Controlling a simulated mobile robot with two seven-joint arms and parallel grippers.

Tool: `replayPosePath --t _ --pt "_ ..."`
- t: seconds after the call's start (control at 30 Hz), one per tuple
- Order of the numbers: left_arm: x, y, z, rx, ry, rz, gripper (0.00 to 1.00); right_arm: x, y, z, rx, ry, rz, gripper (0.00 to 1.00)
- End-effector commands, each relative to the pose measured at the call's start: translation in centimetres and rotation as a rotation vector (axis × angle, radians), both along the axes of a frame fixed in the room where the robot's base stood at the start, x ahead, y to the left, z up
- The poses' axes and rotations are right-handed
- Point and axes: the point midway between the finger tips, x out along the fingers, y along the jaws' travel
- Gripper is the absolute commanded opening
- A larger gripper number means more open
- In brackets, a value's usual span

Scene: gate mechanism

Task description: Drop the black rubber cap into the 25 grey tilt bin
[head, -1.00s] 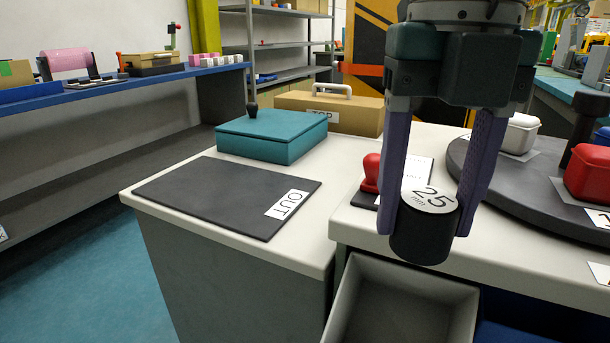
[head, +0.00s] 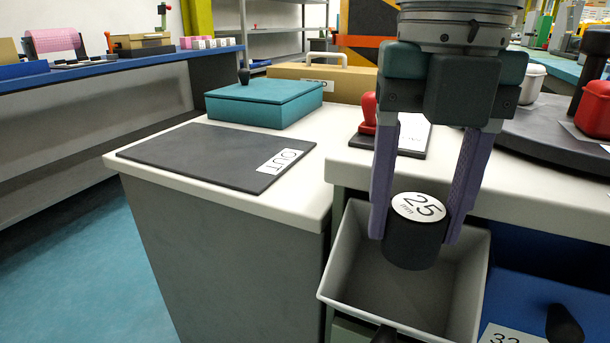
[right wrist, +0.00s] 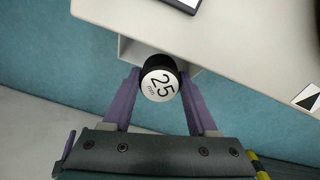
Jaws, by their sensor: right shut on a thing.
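The black rubber cap (head: 415,245) is a short cylinder with a white top disc marked "25 mm". My right gripper (head: 413,230) is shut on it, with one purple finger on each side. In the head view the cap shows in front of the grey tilt bin's (head: 352,275) open mouth, at or just above it; the exact height is hard to tell. The bin is tilted out and looks empty where it shows. The right wrist view also shows the cap (right wrist: 160,84) between the fingers, with part of the bin (right wrist: 130,50) behind it. My left gripper is not in view.
A blue bin (head: 540,295) with a dark handle sits right of the grey bin. On the counter are a red-handled stamp (head: 368,112), a dark turntable (head: 540,130) with containers, a dark OUT mat (head: 190,155) and a teal box (head: 264,102).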

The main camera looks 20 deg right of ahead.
Motion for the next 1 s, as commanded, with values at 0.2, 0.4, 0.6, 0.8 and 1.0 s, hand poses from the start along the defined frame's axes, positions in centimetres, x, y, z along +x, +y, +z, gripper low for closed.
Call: replayPosePath --t 0.2,0.4,0.6,0.8,1.0 --pt "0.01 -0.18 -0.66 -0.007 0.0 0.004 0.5 -0.01 -0.03 -0.88 -0.001 0.001 0.0 0.04" --pt "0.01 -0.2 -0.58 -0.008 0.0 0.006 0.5 0.0 -0.02 -0.81 0.0 0.0 0.0 0.04" --pt "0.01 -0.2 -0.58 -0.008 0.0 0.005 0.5 0.0 -0.01 -0.8 0.0 0.0 0.0 0.81" --pt "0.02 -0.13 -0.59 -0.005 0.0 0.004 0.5 0.0 -0.01 -0.8 0.0 0.0 0.0 0.94" --pt "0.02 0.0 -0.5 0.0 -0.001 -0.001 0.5 0.02 0.0 -0.52 0.0 -0.001 0.0 0.94"
